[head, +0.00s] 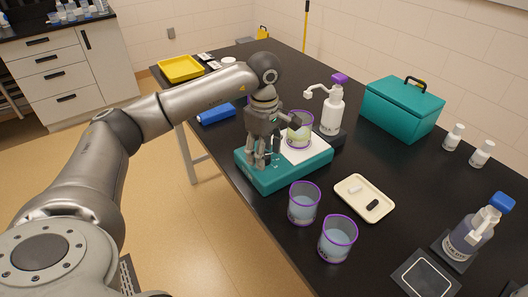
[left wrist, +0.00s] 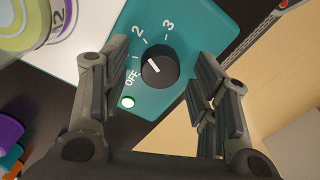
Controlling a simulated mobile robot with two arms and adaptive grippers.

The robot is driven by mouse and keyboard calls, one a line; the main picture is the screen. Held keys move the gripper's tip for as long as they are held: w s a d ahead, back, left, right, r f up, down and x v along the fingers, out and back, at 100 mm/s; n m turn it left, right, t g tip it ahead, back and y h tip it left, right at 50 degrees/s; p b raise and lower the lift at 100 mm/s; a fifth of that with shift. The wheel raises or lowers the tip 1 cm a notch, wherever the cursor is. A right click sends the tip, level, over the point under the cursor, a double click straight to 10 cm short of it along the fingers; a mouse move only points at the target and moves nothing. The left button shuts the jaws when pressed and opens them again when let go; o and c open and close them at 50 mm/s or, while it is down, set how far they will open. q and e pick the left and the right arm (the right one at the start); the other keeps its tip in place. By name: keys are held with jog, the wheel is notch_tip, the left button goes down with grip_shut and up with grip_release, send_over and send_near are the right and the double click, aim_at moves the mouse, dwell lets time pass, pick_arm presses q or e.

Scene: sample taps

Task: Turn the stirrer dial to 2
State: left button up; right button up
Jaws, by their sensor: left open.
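The teal stirrer (head: 285,178) has a white top plate and stands on the black bench in the head view. Its black dial (left wrist: 160,67) shows in the left wrist view, with OFF, 2 and 3 printed around it. My left gripper (head: 260,160) is over the stirrer's front left part, pointing down. In the left wrist view my left gripper (left wrist: 150,78) is open, its fingers on either side of the dial, with visible gaps. The head view hides the dial behind the gripper. My right gripper is not in view.
A beaker (head: 299,131) of yellow-green liquid stands on the stirrer plate, close to my gripper. Two purple-rimmed beakers (head: 304,203) (head: 337,239) stand in front. A cream tray (head: 345,206), a white pump bottle (head: 332,112) and a teal box (head: 402,108) are to the right.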

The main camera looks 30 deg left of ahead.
pick_arm(q)
notch_tip(320, 180, up, 11)
jog(key=shift+r, duration=0.2)
dwell(0.6)
